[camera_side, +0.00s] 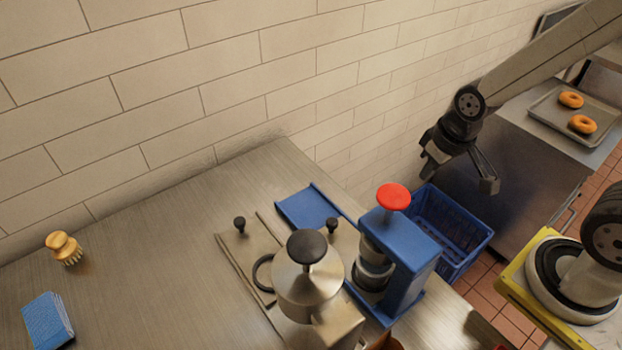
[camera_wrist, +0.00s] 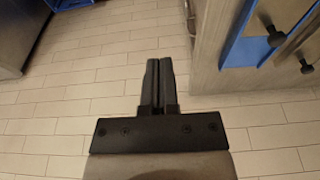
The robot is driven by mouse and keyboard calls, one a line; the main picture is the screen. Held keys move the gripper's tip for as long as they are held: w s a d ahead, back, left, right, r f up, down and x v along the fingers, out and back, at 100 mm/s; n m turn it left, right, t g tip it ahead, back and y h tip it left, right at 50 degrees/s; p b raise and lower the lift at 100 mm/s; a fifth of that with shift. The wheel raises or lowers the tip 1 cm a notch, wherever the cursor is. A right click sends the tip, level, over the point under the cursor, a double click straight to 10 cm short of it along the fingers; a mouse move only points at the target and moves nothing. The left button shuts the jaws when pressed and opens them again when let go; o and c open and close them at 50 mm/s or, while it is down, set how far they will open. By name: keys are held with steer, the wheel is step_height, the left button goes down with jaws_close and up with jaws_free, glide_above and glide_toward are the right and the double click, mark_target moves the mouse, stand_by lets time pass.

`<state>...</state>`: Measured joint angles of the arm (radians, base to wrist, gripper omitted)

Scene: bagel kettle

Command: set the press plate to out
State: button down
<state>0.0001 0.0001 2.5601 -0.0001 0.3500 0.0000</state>
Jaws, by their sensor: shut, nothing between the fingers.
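The blue press (camera_side: 408,258) with a red round knob (camera_side: 393,197) stands near the right end of the steel counter. A flat blue plate (camera_side: 306,205) with raised edges extends from the press toward the wall; part of it is hidden behind the press and kettle. I cannot tell for sure which part is the press plate. Blue plate parts also show at the upper right of the wrist view (camera_wrist: 252,48). My gripper (camera_side: 488,184) hangs in the air beyond the press, near the wall, touching nothing. Its fingers are together and empty in the wrist view (camera_wrist: 160,62).
A steel kettle (camera_side: 305,285) with a black knob stands left of the press by black-knobbed lids (camera_side: 240,243). A blue crate (camera_side: 462,225) sits beyond the press. A brush (camera_side: 63,248) and blue pad (camera_side: 47,320) lie left. A tray (camera_side: 550,115) holds two bagels.

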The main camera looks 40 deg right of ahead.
steer(key=c, duration=0.5)
jaws_free()
steer(key=shift+w+a, duration=0.1)
steer(key=shift+w, duration=0.05)
steer(key=shift+c, duration=0.2)
steer(key=shift+o, duration=0.4)
steer(key=shift+w+a, duration=0.2)
steer(key=shift+w, duration=0.05)
steer(key=g, duration=0.7)
glide_toward(332, 220)
step_height(332, 220, down, 2)
steer(key=shift+s+a+f, duration=0.1)
steer(key=shift+s+f, duration=0.05)
steer(key=shift+s, duration=0.25)
steer(key=shift+x, duration=3.9)
